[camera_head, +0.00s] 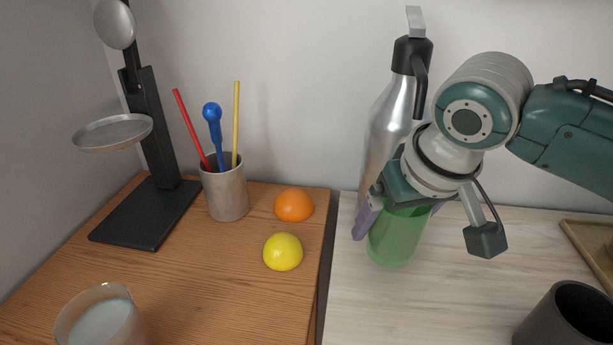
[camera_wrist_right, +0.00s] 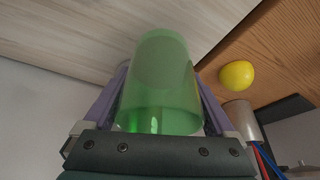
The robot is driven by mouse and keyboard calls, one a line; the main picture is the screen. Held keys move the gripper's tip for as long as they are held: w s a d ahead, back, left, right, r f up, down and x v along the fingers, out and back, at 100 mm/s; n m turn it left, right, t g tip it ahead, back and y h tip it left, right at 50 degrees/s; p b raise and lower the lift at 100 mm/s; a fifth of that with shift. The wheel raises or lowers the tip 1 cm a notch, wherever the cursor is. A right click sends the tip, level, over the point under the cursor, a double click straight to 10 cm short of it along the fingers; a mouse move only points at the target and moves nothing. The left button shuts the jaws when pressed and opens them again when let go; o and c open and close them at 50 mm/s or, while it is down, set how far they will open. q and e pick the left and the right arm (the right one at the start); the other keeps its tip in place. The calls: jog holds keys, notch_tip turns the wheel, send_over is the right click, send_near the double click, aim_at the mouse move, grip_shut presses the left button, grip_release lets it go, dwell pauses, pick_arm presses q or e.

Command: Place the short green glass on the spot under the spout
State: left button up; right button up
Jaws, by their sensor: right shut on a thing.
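The short green glass (camera_head: 396,243) is see-through and stands roughly upright in my right gripper (camera_head: 399,216). The lavender fingers are shut around its sides. It is over the pale wooden surface, in front of the silver flask; I cannot tell whether its base touches. In the right wrist view the glass (camera_wrist_right: 158,85) fills the space between the fingers (camera_wrist_right: 160,105). The tall silver flask (camera_head: 385,125) has a black top, a handle and a grey piece at its tip. I cannot make out a marked spot under a spout. My left gripper is not in view.
On the brown wooden surface are an orange (camera_head: 294,205), a yellow lemon-like ball (camera_head: 283,252), a grey cup of utensils (camera_head: 227,195), a black stand with silver discs (camera_head: 145,218) and a glass bowl (camera_head: 98,320). A dark cup (camera_head: 568,322) stands front right.

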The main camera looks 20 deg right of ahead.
aim_at(385, 237)
jog(key=shift+w+f, duration=0.15)
jog(key=shift+w, duration=0.2)
jog(key=shift+f+b, duration=0.35)
jog(key=shift+f, duration=1.2)
